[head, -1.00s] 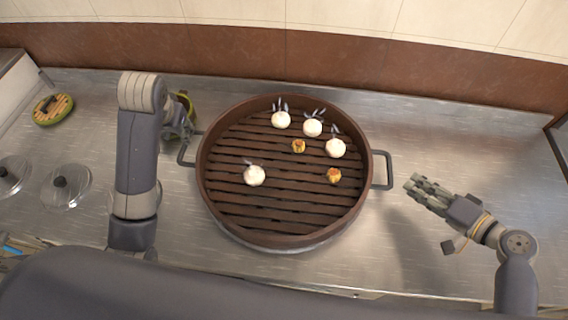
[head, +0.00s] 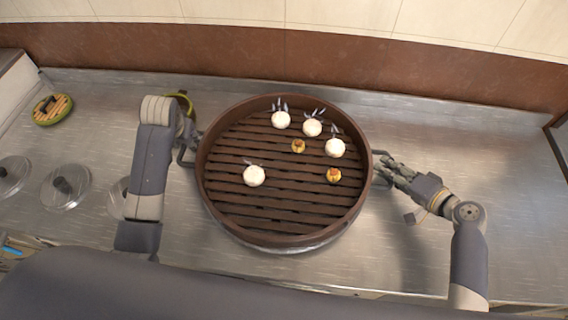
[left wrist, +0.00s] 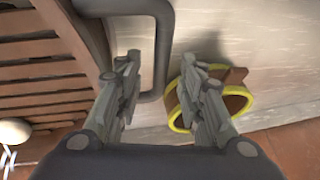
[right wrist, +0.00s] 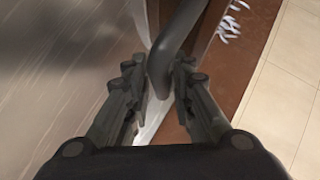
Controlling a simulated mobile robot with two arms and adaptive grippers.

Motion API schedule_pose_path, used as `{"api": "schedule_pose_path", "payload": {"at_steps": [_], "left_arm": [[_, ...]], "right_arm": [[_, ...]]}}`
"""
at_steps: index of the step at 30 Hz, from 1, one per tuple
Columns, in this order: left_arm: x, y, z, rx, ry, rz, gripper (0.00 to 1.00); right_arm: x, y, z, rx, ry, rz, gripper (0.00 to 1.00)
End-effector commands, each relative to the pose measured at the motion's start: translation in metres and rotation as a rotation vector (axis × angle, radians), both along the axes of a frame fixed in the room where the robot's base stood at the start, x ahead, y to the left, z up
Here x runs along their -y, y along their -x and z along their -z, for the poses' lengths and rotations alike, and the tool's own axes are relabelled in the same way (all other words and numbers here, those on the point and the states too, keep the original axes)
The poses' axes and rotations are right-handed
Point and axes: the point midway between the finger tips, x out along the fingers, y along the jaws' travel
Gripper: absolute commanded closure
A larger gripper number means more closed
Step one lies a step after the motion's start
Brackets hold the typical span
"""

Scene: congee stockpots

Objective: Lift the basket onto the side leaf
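The round brown slatted basket (head: 284,238) stands in the middle of the counter with white buns and small yellow pieces in it. It has a grey handle on each side. My right gripper (head: 385,163) is at the right handle. In the right wrist view the right handle (right wrist: 170,55) runs between the open fingers (right wrist: 158,72). My left gripper (head: 189,138) is by the left handle (head: 183,155), partly hidden by my arm. In the left wrist view the fingers (left wrist: 165,68) are apart, with the left handle (left wrist: 163,40) reaching between them.
A green-rimmed round container (head: 53,108) sits at the far left, and a yellow-green-rimmed one (left wrist: 175,105) stands close behind my left gripper. Several glass lids (head: 66,187) lie at left. The steel counter right of the basket (head: 480,150) is clear.

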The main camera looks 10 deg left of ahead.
Motion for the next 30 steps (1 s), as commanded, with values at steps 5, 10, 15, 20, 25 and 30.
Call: {"api": "schedule_pose_path", "payload": {"at_steps": [5,10,15,20,25,30], "left_arm": [[0.0,0.0,0.0,0.0,0.0,0.0,0.94],[0.0,0.0,0.0,0.001,0.0,0.0,1.0],[0.0,0.0,0.0,0.001,0.0,0.0,1.0],[0.0,-0.001,-0.003,0.006,-0.002,0.0,1.0],[0.0,-0.001,-0.008,0.006,-0.002,0.0,1.0],[0.0,-0.001,-0.018,0.006,-0.002,0.0,1.0]], "right_arm": [[0.0,0.0,0.0,0.0,0.0,0.0,1.0],[0.0,0.0,0.0,0.0,0.0,0.0,1.0],[0.0,0.0,0.0,0.0,0.0,0.0,1.0],[0.0,-0.001,-0.003,0.004,-0.002,0.001,1.0],[0.0,-0.001,-0.008,0.004,-0.002,0.001,1.0],[0.0,-0.001,-0.017,0.005,-0.001,0.001,1.0]]}}
